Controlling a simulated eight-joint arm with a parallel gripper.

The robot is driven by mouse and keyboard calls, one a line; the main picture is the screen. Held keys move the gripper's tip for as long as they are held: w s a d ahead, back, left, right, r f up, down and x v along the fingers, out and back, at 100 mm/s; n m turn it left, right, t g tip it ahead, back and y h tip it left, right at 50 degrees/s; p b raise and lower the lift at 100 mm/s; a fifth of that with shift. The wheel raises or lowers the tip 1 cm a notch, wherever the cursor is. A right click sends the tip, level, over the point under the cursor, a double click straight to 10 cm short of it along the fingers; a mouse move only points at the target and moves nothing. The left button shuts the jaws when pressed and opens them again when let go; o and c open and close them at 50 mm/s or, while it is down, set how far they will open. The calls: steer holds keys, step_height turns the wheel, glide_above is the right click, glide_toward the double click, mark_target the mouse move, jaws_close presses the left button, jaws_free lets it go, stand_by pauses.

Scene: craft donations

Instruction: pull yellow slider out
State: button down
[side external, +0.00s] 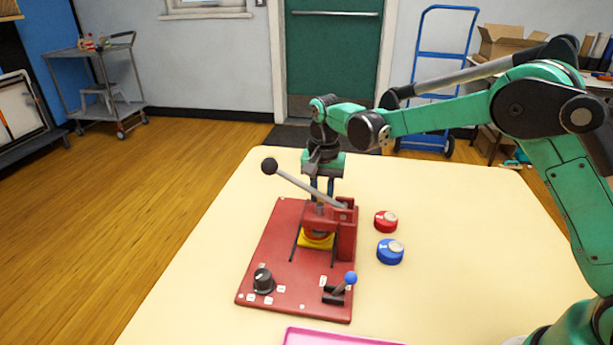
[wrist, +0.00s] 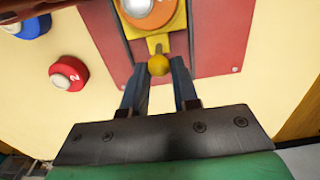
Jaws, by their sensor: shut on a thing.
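The yellow slider (side external: 317,242) shows low in the red press on the red board (side external: 276,248) in the side view. In the wrist view its yellow plate (wrist: 158,43) ends in a round yellow knob (wrist: 158,65). My gripper (wrist: 159,68) is shut on this knob, one dark finger on each side. In the side view my gripper (side external: 322,187) points down behind the press, and its fingertips are hidden there. A round orange part with a silver disc (wrist: 137,8) sits over the inner end of the slider.
The press has a long lever with a black ball (side external: 269,165). A red button (side external: 385,221) and a blue button (side external: 390,251) stand right of the board. A black knob (side external: 263,281) and a blue-tipped switch (side external: 350,278) are at its front. A pink tray (side external: 335,337) lies at the near edge.

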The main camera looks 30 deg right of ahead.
steer(key=shift+w+d, duration=2.1)
steer(key=shift+d, duration=0.05)
steer(key=shift+w+d, duration=0.15)
steer(key=shift+w, duration=0.05)
steer(key=c, duration=0.7)
jaws_free()
steer(key=shift+c, duration=0.2)
steer(key=shift+r, duration=0.1)
step_height(320, 180, up, 7)
steer(key=shift+r, duration=0.15)
steer(key=shift+r, duration=0.1)
